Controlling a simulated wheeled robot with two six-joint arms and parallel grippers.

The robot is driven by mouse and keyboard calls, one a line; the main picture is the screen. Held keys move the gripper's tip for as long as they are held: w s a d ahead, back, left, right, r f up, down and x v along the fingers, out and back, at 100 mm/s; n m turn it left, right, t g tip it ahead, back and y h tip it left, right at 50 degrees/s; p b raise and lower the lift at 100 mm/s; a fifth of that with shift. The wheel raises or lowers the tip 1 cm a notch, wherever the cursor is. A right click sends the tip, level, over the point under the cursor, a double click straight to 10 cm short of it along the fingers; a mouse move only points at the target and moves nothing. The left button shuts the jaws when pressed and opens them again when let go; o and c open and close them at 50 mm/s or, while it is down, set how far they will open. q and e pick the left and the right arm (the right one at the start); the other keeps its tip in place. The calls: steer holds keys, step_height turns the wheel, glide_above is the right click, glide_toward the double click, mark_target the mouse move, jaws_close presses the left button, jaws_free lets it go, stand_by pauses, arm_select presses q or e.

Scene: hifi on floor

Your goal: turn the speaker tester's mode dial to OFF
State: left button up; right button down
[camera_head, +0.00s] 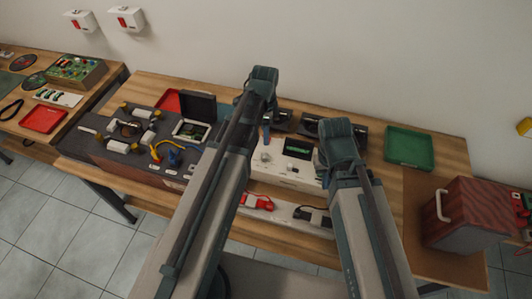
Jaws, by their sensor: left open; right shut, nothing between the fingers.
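A white device with a dark display, which looks like the speaker tester (290,172), sits on the middle of the wooden bench between my two arms. Small round knobs show on its face, left of the display; the mode dial's marks and pointer are too small to read. My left gripper (264,76) is open, beyond the tester toward the wall and apart from it. My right gripper (338,127) is shut and empty, at the tester's right end in the picture; its height above the bench is unclear. My arms hide the tester's sides.
A grey mat with tools and cables (130,145) lies left. A green tray (409,148) stands right, with a red-brown box (462,214) in front of it. Dark items (290,120) stand behind the tester. A red connector (257,202) lies on the lower white ledge.

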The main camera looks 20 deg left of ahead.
mark_target(265, 156)
arm_select(q)
step_height(265, 156, down, 13)
steer(key=b, duration=1.3)
steer(key=shift+f, duration=0.2)
arm_select(e)
step_height(265, 156, down, 13)
steer(key=shift+f, duration=0.2)
steer(key=shift+r, duration=0.1)
arm_select(q)
jaws_close()
